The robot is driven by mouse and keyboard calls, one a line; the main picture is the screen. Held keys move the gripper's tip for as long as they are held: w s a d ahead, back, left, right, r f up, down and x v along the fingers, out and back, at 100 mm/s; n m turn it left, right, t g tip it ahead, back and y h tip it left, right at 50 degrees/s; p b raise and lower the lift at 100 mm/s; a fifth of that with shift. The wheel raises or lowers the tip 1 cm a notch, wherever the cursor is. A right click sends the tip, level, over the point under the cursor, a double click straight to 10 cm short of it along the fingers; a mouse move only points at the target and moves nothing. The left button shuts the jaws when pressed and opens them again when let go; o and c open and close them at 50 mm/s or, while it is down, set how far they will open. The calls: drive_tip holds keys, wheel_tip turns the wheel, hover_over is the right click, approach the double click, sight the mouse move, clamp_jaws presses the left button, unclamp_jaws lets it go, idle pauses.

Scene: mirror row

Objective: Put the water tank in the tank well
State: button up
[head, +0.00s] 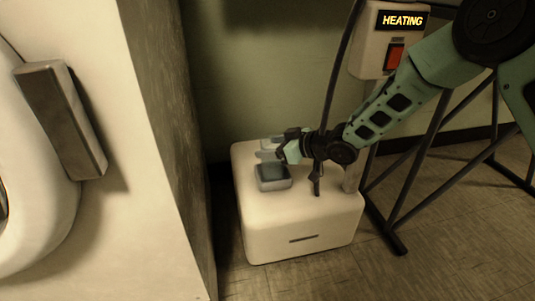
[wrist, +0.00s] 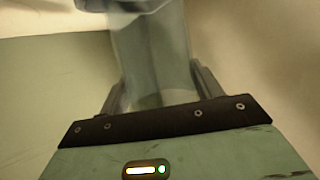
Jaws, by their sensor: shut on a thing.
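My gripper (head: 272,151) is shut on the water tank, above the top of the cream-coloured box. In the wrist view the tank (wrist: 155,62) is a clear, bluish, see-through vessel between the two dark fingers, with a grey part at its far end. In the head view a blue-grey squarish body (head: 273,177), apparently the tank's lower part, shows just below the fingers at the box top. No separate tank well can be made out; I cannot tell whether the tank is resting in it or held just above.
The cream box (head: 305,225) stands on the tiled floor, with a dark slot in its front. A thin dark upright (head: 317,178) stands at its top. Behind are a lit HEATING sign (head: 403,20) and a red switch (head: 395,57). A pale wall edge stands close on the left.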

drive_tip(key=shift+f, duration=0.1)
drive_tip(key=shift+f, duration=0.2)
drive_tip(key=o, duration=1.4)
drive_tip(key=shift+c, duration=0.2)
